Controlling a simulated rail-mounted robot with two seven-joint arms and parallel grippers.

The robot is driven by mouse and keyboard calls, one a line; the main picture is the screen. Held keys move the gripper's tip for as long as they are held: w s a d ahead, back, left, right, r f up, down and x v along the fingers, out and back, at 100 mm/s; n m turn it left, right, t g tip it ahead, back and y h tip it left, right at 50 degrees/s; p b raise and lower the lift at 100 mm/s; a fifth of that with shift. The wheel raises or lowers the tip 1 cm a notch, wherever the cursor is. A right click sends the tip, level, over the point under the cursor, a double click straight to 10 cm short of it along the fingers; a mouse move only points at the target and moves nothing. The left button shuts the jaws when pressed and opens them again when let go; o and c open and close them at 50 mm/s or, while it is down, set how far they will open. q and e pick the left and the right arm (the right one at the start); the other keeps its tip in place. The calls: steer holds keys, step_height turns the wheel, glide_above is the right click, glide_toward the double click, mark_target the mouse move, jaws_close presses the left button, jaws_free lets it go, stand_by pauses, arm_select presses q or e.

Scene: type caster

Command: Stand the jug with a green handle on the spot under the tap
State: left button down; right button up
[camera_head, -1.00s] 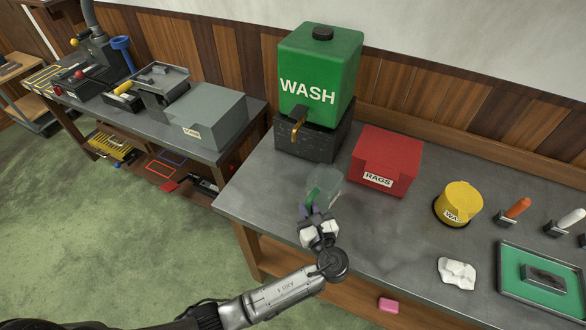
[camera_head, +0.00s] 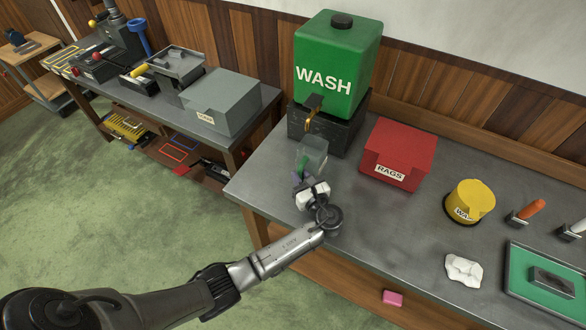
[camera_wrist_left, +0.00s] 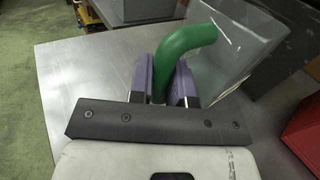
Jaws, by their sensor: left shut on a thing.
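The clear jug (camera_head: 314,152) is in front of the black stand, below the tap, in the head view. Its green handle (camera_wrist_left: 184,52) is between the purple finger pads of my left gripper (camera_head: 301,178). My left gripper is shut on the handle; it also shows in the wrist view (camera_wrist_left: 166,82). The jug looks upright. I cannot tell whether its base touches the table. The tap (camera_head: 311,115) sticks out of the green WASH tank (camera_head: 340,65). The spot under the tap is not clearly visible. My right gripper is not in view.
The black stand (camera_head: 340,133) bears the tank. A red RAGS box (camera_head: 400,150) stands to its right, and a yellow tin (camera_head: 468,200) is further right. A white cloth (camera_head: 463,269) lies near the front edge. The bench's left edge is close to my arm.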

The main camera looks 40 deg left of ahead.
arm_select(q)
steer(key=shift+x, duration=0.85)
steer(key=x, duration=0.1)
steer(key=b+x, duration=0.1)
steer(key=x, duration=0.1)
steer(key=shift+f, duration=0.35)
steer(key=shift+a+f, duration=0.1)
steer(key=shift+f, duration=0.3)
steer(key=shift+f, duration=0.1)
steer(key=c, duration=1.1)
jaws_free()
steer(key=shift+o, duration=0.2)
